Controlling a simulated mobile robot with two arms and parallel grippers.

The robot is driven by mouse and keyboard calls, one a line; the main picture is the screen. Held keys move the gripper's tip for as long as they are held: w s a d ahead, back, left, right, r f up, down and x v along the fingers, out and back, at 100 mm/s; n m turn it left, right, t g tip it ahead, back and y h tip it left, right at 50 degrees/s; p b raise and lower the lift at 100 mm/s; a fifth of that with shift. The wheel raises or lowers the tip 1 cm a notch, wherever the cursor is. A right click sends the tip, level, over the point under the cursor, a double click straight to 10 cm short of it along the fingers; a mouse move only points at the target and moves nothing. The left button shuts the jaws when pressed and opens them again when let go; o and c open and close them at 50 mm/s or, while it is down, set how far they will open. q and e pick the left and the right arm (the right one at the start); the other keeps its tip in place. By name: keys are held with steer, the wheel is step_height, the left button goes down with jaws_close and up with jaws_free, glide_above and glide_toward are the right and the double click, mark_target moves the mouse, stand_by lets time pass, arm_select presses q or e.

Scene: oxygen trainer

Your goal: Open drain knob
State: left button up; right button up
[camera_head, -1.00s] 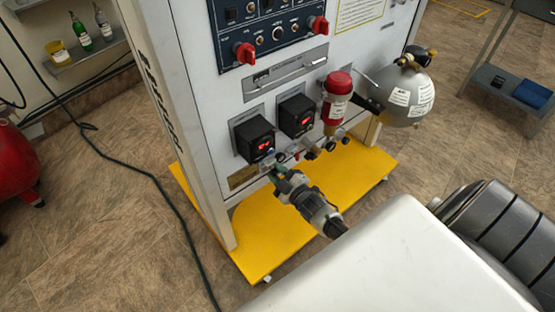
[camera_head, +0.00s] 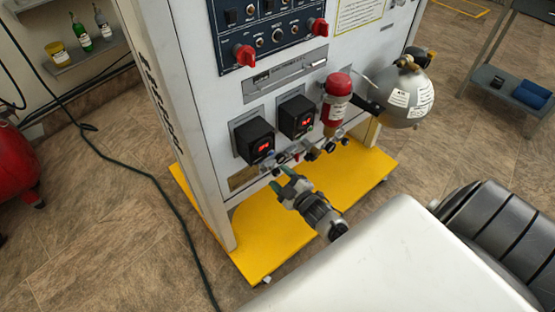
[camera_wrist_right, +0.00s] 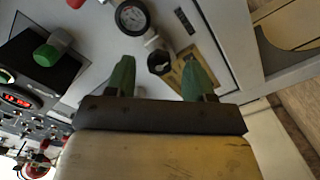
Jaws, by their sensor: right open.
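My right gripper (camera_head: 283,181) is open, with green fingertips apart in front of the lower edge of the trainer panel (camera_head: 200,95). In the wrist view the fingers of the right gripper (camera_wrist_right: 160,77) lie on either side of the knob in the picture, with nothing clamped between them. The knob seems a little beyond the tips. My left gripper is not in view.
A round gauge (camera_wrist_right: 131,17) sits beside the knob. Above the fittings are two black boxes with red displays (camera_head: 255,138), a red-capped cylinder (camera_head: 336,100) and a grey tank (camera_head: 403,95). The yellow base (camera_head: 262,245) lies below. A white surface (camera_head: 400,260) is at front right.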

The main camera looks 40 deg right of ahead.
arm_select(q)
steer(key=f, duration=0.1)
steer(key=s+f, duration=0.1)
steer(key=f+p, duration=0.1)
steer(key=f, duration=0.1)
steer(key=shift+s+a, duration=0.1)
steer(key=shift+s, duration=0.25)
arm_select(e)
steer(key=s, duration=0.9)
steer(key=shift+d, duration=0.3)
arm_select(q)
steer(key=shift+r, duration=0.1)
